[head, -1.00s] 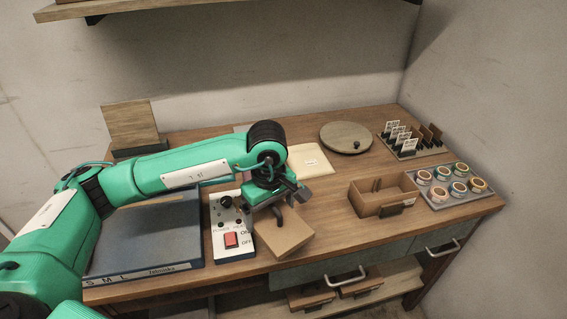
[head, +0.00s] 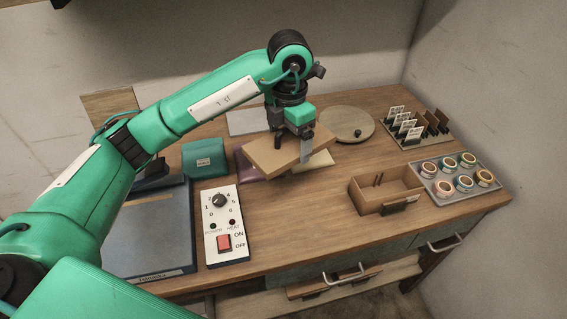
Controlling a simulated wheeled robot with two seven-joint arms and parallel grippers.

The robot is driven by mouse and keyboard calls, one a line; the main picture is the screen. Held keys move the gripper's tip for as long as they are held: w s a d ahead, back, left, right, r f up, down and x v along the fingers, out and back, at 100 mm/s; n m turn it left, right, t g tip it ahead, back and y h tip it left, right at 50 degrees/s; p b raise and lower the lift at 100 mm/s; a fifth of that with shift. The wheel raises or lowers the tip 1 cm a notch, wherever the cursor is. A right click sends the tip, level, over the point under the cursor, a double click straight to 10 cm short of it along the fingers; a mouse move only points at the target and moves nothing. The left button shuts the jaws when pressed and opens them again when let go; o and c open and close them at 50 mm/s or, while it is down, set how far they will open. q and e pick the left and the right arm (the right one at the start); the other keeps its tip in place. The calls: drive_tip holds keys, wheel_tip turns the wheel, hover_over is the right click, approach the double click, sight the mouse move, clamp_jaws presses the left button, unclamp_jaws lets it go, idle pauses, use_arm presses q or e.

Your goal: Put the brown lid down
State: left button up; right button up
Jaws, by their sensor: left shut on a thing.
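The brown lid (head: 265,158) is a flat light-brown board, held tilted above the table toward its back middle. My left gripper (head: 292,150) is shut on the lid from above. Part of the lid's upper face is hidden by the fingers. An open brown box (head: 366,207) stands on the table to the right of the lid, with small dark items inside. My right gripper is not in view.
The control box (head: 211,240) with knob and red switch stands left of centre. A teal box (head: 204,159) and a purple item (head: 247,166) lie behind it. A round wooden turntable (head: 334,121), card holder (head: 436,132) and tape tray (head: 437,191) stand right. The front middle is clear.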

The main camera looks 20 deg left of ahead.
use_arm(q)
drive_tip(key=p, duration=0.2)
hover_over(288, 200)
wheel_tip(288, 200, down, 16)
drive_tip(key=shift+s+r, duration=0.1)
drive_tip(key=shift+r, duration=0.05)
wheel_tip(288, 200, down, 3)
drive_tip(key=shift+f+p, duration=0.15)
drive_tip(key=shift+p, duration=0.4)
drive_tip(key=shift+f, duration=0.35)
drive_tip(key=shift+f, duration=0.1)
drive_tip(key=shift+f, duration=0.15)
drive_tip(key=o, duration=0.7)
drive_tip(key=shift+c, duration=0.2)
drive_tip(key=shift+r, duration=0.2)
